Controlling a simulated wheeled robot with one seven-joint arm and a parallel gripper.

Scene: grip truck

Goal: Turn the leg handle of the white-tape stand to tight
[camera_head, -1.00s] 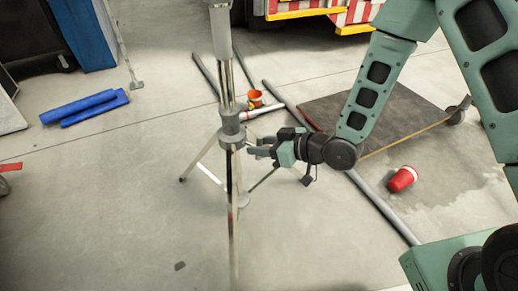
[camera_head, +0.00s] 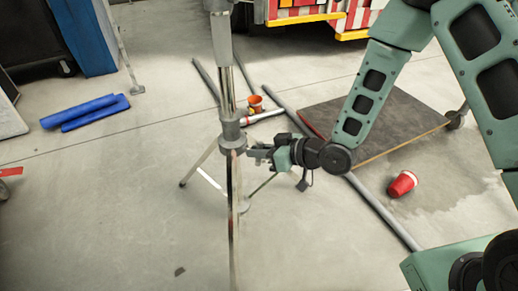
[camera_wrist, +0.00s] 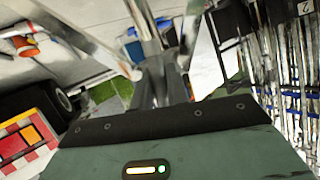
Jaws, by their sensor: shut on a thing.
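A metal tripod stand (camera_head: 227,95) stands upright left of centre in the head view, its grey collar (camera_head: 232,137) above spread legs. No white tape can be made out on it. My gripper (camera_head: 257,154) is at the right side of this collar, level with its lower part. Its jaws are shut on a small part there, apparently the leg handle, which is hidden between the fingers. In the wrist view my gripper (camera_wrist: 163,82) points at the stand's metal tube (camera_wrist: 145,25); the handle's angle cannot be told.
Grey poles (camera_head: 380,208) lie on the floor right of the stand. A dark platform (camera_head: 375,125), a red cup (camera_head: 402,184) and an orange cup (camera_head: 255,104) are nearby. Blue rolls (camera_head: 85,112) lie at the left.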

